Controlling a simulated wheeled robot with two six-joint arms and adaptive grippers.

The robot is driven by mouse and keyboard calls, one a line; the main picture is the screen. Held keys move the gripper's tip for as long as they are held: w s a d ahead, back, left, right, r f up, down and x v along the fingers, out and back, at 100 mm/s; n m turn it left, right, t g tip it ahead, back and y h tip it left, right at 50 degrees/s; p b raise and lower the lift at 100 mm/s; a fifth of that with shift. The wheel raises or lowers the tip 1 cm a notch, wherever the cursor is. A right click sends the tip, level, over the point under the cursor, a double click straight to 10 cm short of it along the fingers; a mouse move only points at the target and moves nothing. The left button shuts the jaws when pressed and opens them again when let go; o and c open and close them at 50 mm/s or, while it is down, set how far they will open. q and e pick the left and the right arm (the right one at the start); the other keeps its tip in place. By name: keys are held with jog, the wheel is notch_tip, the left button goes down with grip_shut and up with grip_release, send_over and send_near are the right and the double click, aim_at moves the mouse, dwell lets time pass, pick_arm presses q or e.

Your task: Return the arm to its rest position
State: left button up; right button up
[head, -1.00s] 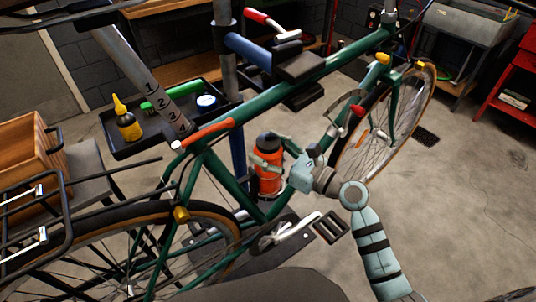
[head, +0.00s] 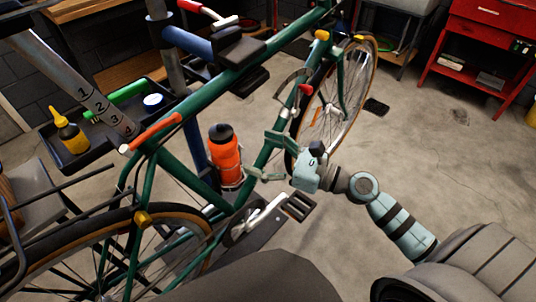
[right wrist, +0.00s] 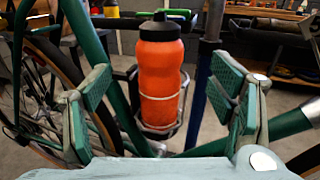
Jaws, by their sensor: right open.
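My right gripper (head: 270,158) is at the right of the bike's frame in the head view. Its fingers are apart and empty, and it stands clear of the orange bottle (head: 225,158). The bottle has a black cap and sits upright in a wire cage on the green bike (head: 225,88). In the right wrist view the bottle (right wrist: 160,75) stands beyond and between the two open green-padded fingers (right wrist: 160,112), with nothing in their grip. My right arm reaches in from the lower right. My left gripper is not in view.
A black tray (head: 65,165) with a yellow bottle (head: 70,135), a green item and a blue-white tin is at the left. The repair stand's blue clamp (head: 188,42) holds the bike. A red cabinet (head: 492,32) stands at the back right. Open floor (head: 430,130) lies right of the bike.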

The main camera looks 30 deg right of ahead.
jog(key=shift+v, duration=0.8)
jog(key=shift+f, duration=0.1)
